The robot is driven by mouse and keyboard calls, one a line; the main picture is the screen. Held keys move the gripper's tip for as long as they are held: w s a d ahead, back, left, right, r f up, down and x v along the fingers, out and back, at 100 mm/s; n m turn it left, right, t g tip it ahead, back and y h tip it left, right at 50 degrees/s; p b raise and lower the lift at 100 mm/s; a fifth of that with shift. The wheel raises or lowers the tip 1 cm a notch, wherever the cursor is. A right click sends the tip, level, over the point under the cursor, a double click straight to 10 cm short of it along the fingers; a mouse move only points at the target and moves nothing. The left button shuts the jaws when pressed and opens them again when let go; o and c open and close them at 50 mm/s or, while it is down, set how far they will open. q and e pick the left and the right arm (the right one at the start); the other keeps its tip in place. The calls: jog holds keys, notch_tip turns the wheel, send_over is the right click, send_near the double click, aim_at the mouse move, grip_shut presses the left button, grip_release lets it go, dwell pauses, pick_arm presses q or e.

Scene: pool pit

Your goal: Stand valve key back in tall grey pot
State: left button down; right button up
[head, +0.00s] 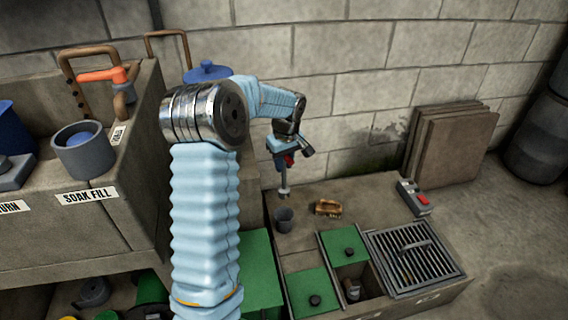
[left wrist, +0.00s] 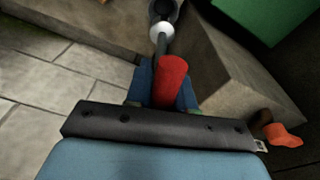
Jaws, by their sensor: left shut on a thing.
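My left gripper (head: 287,158) is shut on the valve key (head: 283,186) by its red handle, which shows between the jaws in the left wrist view (left wrist: 171,80). The small grey pot (head: 284,220) stands on the concrete ledge, just below the key's lower end. In the head view a small gap shows between the key's end and the pot's rim. In the left wrist view a dark grey rounded thing, likely the pot (left wrist: 165,8), shows beyond the key's pale end. My right gripper is not in view.
A brown block (head: 327,207) lies right of the pot. Green lids (head: 343,245), an open compartment and a metal grate (head: 412,257) are in front. A grey box with a red button (head: 414,197) stands farther right. The "SOAK FILL" bench (head: 100,225) is at left.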

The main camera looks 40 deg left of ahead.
aim_at(284, 187)
pick_arm(q)
notch_tip(284, 187, down, 7)
jog(key=b, duration=0.5)
jog(key=shift+f, duration=0.2)
jog(key=shift+f+b, duration=0.35)
jog(key=shift+f, duration=0.2)
jog(key=shift+r, duration=0.1)
dwell(0.5)
jog(key=shift+f+b, duration=0.95)
jog(key=shift+f, duration=0.9)
